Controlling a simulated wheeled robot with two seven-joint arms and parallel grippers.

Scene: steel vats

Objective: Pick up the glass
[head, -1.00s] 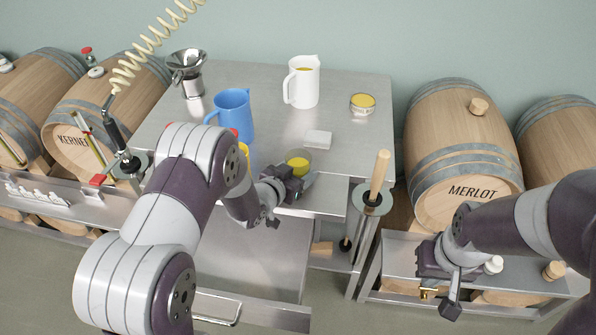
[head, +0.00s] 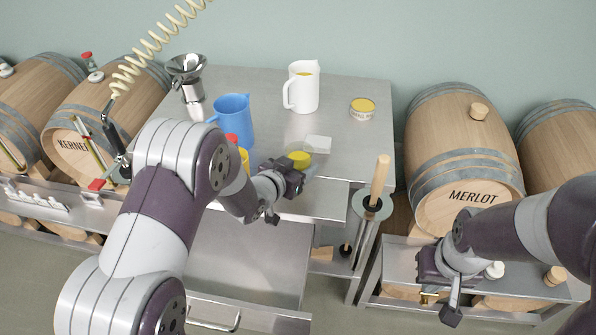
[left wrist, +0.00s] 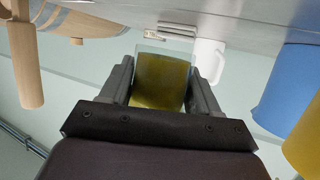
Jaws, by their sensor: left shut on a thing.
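The glass (head: 299,160) is a small clear tumbler with yellow liquid, near the front edge of the steel table. My left gripper (head: 293,178) is shut on it, partly covering it in the head view. In the left wrist view, which looks upside down, the glass (left wrist: 162,80) stands between the two fingers (left wrist: 160,88). Whether its base is clear of the table is hard to tell. My right gripper (head: 440,295) hangs low at the right, in front of the Merlot barrel stand, away from the glass. Its jaw opening does not show clearly.
A wooden-handled rod (head: 380,180) rises at right.

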